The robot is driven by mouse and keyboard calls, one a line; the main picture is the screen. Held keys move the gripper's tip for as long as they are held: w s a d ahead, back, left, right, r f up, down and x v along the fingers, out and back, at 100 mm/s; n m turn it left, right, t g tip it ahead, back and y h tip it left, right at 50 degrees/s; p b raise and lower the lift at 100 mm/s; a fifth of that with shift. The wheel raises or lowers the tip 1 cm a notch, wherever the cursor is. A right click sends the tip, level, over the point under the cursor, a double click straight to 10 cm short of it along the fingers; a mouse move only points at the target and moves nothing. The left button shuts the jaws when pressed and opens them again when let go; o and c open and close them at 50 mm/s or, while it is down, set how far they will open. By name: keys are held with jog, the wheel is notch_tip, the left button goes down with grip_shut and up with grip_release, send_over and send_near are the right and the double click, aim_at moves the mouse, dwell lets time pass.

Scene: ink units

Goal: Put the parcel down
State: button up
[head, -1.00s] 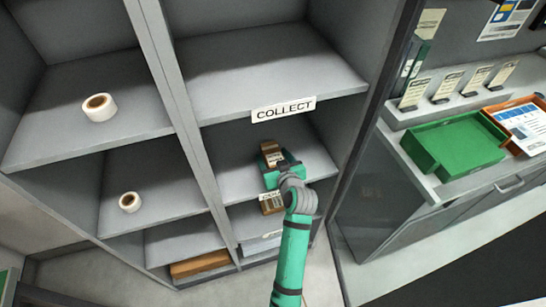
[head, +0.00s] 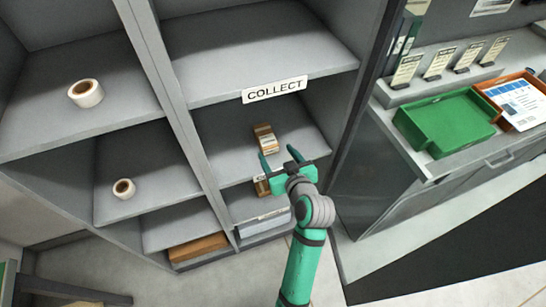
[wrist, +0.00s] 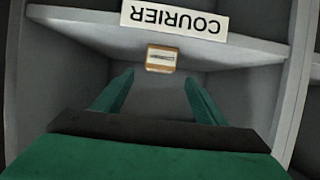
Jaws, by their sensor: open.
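The parcel (head: 265,138) is a small brown box with a pale band. It sits on the middle shelf of the right-hand column, under the COLLECT sign. It also shows in the wrist view (wrist: 161,66), beyond the fingertips and close to the upside-down COURIER sign (wrist: 175,18). My gripper (head: 281,158) is open and empty at the front of that shelf, apart from the parcel. Its two green fingers (wrist: 160,85) stand wide with a clear gap between them. My gripper partly hides the shelf's front edge and its label.
The COLLECT sign (head: 275,89) is on the shelf edge above. Another brown item (head: 262,187) lies lower, partly hidden. Tape rolls (head: 86,93) (head: 123,188) stand on the left shelves. A green tray (head: 446,121) is on the right counter. Dividers flank the compartment.

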jog(key=s+f+m+h, duration=0.2)
jog(key=s+f, duration=0.3)
jog(key=s, duration=0.4)
jog(key=s+f+m+h, duration=0.2)
jog(key=s+f, duration=0.4)
jog(key=s, duration=0.3)
jog(key=s+a+r+t, duration=0.1)
jog(key=s+r, duration=0.2)
jog(key=s, duration=0.7)
jog(key=s+a+r+t, duration=0.1)
jog(key=s+a+r, duration=0.1)
jog(key=s, duration=0.7)
jog(key=shift+s+a+r+t, duration=0.2)
jog(key=shift+s+r+t, duration=0.15)
jog(key=shift+r, duration=0.4)
